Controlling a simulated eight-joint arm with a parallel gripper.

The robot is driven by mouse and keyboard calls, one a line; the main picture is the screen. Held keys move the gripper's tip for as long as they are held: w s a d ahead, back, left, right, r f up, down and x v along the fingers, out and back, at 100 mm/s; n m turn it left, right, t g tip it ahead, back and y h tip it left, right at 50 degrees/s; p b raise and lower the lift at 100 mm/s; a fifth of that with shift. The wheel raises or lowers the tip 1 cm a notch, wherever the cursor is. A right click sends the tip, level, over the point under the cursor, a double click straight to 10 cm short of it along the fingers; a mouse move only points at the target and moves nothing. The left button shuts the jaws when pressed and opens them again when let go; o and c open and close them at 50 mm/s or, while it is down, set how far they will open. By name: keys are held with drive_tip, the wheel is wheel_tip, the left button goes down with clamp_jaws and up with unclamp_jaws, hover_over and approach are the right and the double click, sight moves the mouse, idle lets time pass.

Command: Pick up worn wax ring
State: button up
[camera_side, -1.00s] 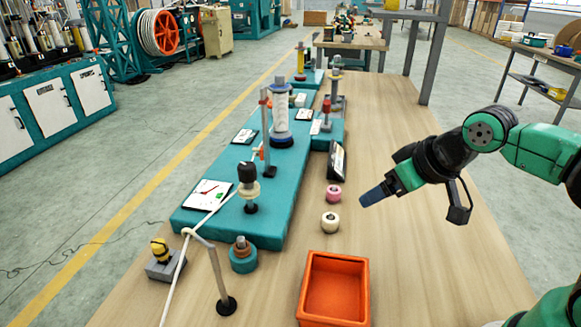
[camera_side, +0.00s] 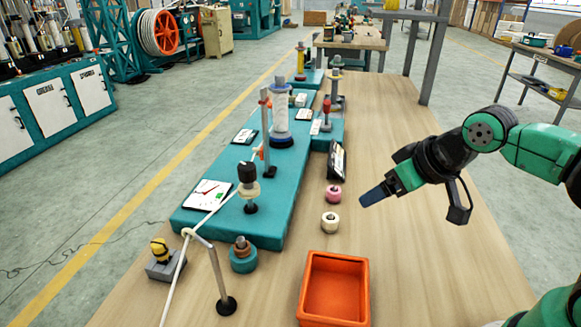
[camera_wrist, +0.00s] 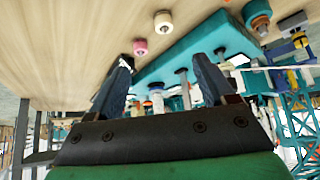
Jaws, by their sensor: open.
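Two small rings lie on the wooden table: a pink ring (camera_side: 333,193) and, nearer the camera, a cream ring (camera_side: 330,224). They also show in the wrist view, pink (camera_wrist: 140,48) and cream (camera_wrist: 163,22). Another pale ring (camera_side: 249,190) sits around a black-topped post on the teal base. I cannot tell by look which ring is the worn wax one. My gripper (camera_side: 371,198) is above the table, right of the pink ring and apart from it. In the wrist view its jaws (camera_wrist: 162,64) are wide apart with nothing held between them.
An empty orange bin (camera_side: 334,288) stands at the front of the table. The long teal base (camera_side: 225,165) carries posts, a white spool and a rope. A dark tilted display (camera_side: 337,160) stands beyond the pink ring. The table's right side is clear.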

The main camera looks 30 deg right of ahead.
drive_tip(key=c, duration=0.4)
drive_tip(key=shift+o, duration=0.2)
drive_tip(key=g, duration=0.3)
hover_over(243, 243)
drive_tip(key=s, duration=0.2)
wheel_tip(243, 243, down, 5)
drive_tip(key=shift+f, duration=0.4)
drive_tip(key=shift+x, duration=2.55)
